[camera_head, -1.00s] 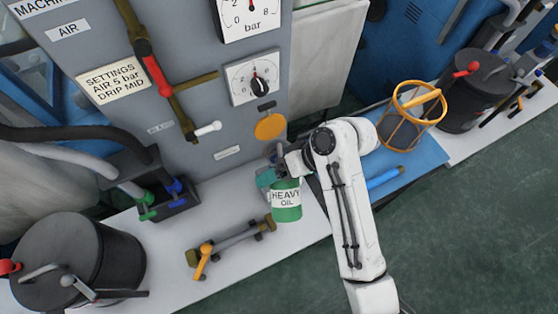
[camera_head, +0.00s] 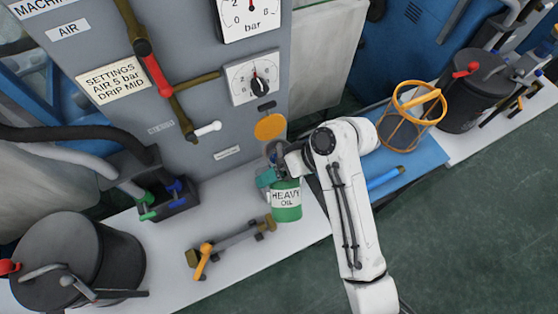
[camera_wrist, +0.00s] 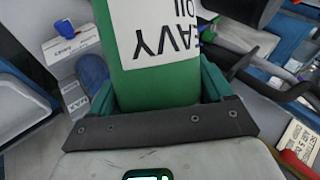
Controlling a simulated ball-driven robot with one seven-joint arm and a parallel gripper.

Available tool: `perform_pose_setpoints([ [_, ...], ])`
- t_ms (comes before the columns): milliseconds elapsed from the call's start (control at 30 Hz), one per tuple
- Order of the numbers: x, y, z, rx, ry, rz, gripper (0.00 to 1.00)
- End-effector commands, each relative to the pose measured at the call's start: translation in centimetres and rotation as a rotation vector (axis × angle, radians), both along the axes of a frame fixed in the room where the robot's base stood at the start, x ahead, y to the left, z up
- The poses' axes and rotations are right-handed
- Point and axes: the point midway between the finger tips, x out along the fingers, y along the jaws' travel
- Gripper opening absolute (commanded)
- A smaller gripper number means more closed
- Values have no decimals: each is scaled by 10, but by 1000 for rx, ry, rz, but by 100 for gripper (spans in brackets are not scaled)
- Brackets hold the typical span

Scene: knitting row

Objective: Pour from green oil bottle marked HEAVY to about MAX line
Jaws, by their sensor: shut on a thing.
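The green oil bottle (camera_head: 287,206) has a white label reading HEAVY OIL. It stands about upright in the head view, in front of the grey machine panel and over the white bench. My gripper (camera_head: 268,178) is shut on it, with its teal fingers at the bottle's upper left. In the wrist view the green bottle (camera_wrist: 150,88) fills the space between the teal fingers of my gripper (camera_wrist: 160,95), its label upside down. The bottle's mouth is hidden.
A brass-ended fitting with an orange lever (camera_head: 204,262) lies on the bench left of the bottle. A black box with green and blue knobs (camera_head: 160,195) sits behind. An orange-rimmed basket (camera_head: 410,120) stands on a blue mat (camera_head: 428,155) at right. Gauges and pipes line the panel.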

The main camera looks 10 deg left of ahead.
Motion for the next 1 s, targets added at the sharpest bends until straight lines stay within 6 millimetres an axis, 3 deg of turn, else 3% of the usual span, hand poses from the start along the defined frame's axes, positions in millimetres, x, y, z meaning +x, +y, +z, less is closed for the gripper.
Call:
perform_pose_setpoints([
  [1000, -2, 0, -12, 27, -105, 0, 38],
])
